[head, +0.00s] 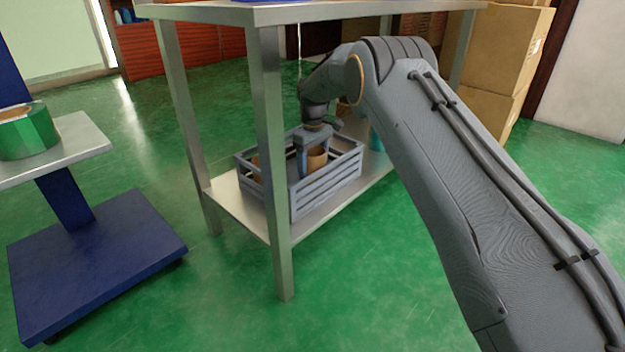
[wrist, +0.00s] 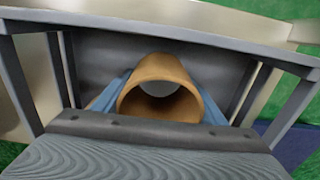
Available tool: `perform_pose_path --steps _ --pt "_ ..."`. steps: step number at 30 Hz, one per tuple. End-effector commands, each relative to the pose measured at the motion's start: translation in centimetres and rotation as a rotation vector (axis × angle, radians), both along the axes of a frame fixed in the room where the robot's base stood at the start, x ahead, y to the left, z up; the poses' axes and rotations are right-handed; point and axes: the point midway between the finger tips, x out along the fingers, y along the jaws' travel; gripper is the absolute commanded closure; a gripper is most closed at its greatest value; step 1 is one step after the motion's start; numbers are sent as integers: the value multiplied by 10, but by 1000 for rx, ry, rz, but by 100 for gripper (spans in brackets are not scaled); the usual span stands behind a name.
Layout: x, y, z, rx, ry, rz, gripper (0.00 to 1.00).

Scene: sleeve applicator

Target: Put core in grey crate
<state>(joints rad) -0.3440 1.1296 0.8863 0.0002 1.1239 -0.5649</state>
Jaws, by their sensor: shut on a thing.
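The grey crate (head: 330,187) stands on the lower shelf of a metal table. It has slatted sides. My gripper (head: 309,167) reaches down into the crate. It is shut on a brown cardboard core (head: 317,158), a hollow tube that shows between the blue fingers in the wrist view (wrist: 158,80). The core is within the crate's walls; I cannot tell whether it touches the crate floor. In the wrist view the crate's wall (wrist: 200,32) runs behind the core. Another brown piece (head: 256,165) shows at the crate's left end, partly hidden.
The table's metal legs (head: 272,150) and its top (head: 300,12) frame the shelf (head: 235,207) closely around my arm. A teal object (head: 376,140) stands on the shelf right of the crate. A blue cart (head: 95,265) with a green roll (head: 28,132) is at left. Cardboard boxes (head: 500,60) stand behind.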

Motion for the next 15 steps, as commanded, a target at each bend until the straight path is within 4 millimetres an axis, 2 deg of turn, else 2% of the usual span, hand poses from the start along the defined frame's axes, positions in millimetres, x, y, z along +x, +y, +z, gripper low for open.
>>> perform_pose_path --steps 1,4,15 --pt "0 0 -13 -1 3 0 59" --pt "0 0 -27 -1 2 0 59" --pt "0 0 -30 0 1 0 59"
